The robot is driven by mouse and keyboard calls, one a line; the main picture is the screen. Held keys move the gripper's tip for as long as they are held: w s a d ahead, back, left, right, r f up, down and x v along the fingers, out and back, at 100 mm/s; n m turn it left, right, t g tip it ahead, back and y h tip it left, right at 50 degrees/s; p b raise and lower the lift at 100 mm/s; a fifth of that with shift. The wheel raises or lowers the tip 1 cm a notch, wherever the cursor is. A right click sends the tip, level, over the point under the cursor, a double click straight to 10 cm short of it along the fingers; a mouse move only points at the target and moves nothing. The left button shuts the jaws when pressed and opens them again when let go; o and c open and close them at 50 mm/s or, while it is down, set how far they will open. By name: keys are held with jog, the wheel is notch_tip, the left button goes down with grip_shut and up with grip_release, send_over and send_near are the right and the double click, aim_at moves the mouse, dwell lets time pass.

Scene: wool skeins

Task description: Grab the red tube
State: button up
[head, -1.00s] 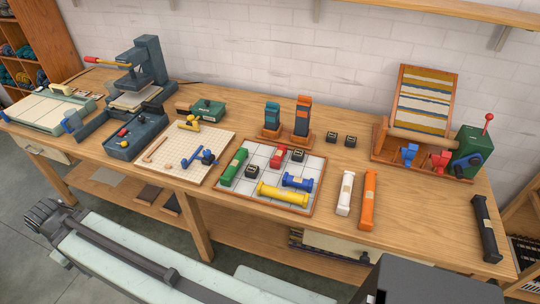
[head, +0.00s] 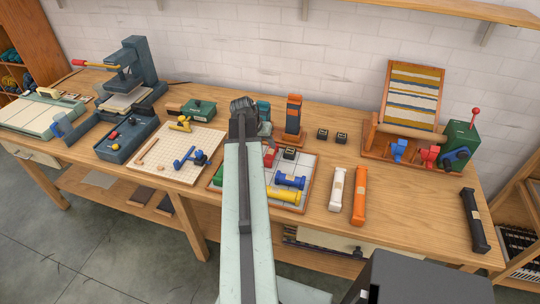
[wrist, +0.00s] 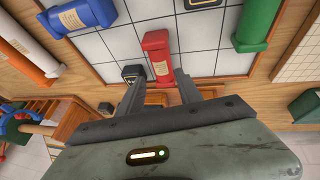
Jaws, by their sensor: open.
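The red tube (head: 269,158) lies on the white gridded tray (head: 309,163), partly hidden by my arm in the head view. In the wrist view the red tube (wrist: 157,48) lies just ahead of my gripper (wrist: 157,76). The two fingers are apart, one on each side of the tube's near end in the picture. My gripper is open and empty. In the head view my gripper (head: 243,108) reaches over the table near the tray's back left corner. How high the fingers are above the tray, I cannot tell.
A black block (wrist: 135,74) sits close beside the left finger. A green tube (wrist: 258,22) lies to the right, a blue one (wrist: 80,14) to the left. A yellow tube (head: 283,195) lies at the tray's front.

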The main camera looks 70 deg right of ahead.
aim_at(269, 151)
jog(key=b+x, duration=0.3)
jog(key=x, duration=0.1)
jog(key=b+x, duration=0.4)
jog(key=shift+w+a, duration=0.1)
jog(key=shift+w, duration=0.1)
jog(key=shift+r, duration=0.1)
grip_shut()
